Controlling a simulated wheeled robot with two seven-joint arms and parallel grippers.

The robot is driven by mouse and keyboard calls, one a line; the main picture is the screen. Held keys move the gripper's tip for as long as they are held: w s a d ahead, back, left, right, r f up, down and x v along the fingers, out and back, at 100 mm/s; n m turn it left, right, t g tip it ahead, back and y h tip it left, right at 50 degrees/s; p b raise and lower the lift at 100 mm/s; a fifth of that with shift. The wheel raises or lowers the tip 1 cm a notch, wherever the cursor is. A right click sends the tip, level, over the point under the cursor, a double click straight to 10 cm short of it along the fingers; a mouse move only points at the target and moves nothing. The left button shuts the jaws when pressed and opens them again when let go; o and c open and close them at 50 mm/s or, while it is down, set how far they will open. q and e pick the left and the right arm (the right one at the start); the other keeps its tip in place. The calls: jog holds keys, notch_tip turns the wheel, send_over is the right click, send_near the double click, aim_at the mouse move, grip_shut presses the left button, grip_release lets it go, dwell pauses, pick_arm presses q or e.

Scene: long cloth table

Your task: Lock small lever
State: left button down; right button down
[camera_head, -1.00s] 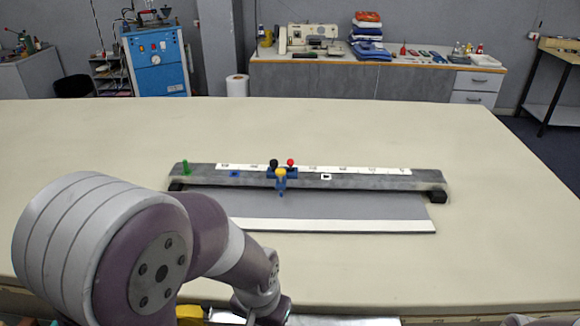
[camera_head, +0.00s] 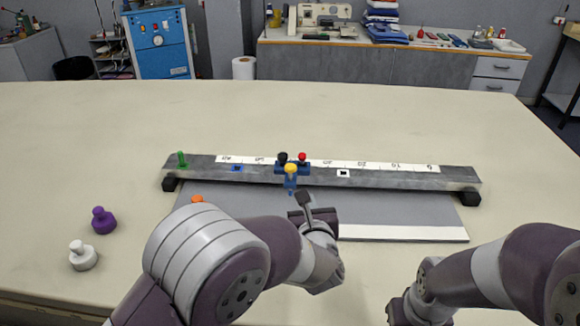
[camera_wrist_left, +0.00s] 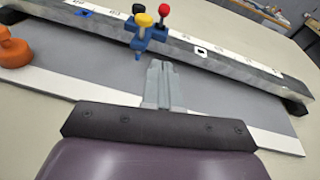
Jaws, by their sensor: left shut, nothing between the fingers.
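A blue slider block (camera_head: 291,169) sits on the grey rail, with a black knob (camera_head: 282,157), a red knob (camera_head: 302,157) and a yellow-topped lever (camera_head: 291,170) at its front. In the left wrist view the yellow knob (camera_wrist_left: 143,20) and red knob (camera_wrist_left: 163,10) stand above the blue body (camera_wrist_left: 144,36). My left gripper (camera_head: 304,197) is shut and empty, just in front of the slider; its fingertips (camera_wrist_left: 158,64) point at the blue body, apparently a little short of it.
The rail (camera_head: 400,177) with its white scale spans the table over a grey plate (camera_head: 400,210). An orange knob (camera_wrist_left: 13,50) is on the plate's left. Purple (camera_head: 103,220) and white (camera_head: 83,256) knobs stand at left.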

pick_arm(q)
jog(key=shift+s+r, duration=0.1)
jog(key=shift+s, duration=0.1)
pick_arm(e)
jog(key=shift+s, duration=0.15)
pick_arm(q)
jog(key=p, duration=0.2)
send_near(302, 160)
notch_tip(302, 160, down, 4)
jog(key=w, duration=0.4)
jog(key=w+r, duration=0.1)
jog(key=w+p, duration=0.1)
jog(key=shift+w+a+r, duration=0.15)
jog(key=shift+a+r, duration=0.05)
jog(key=shift+r, duration=0.15)
pick_arm(e)
notch_tip(302, 160, up, 3)
jog(key=shift+f, duration=0.1)
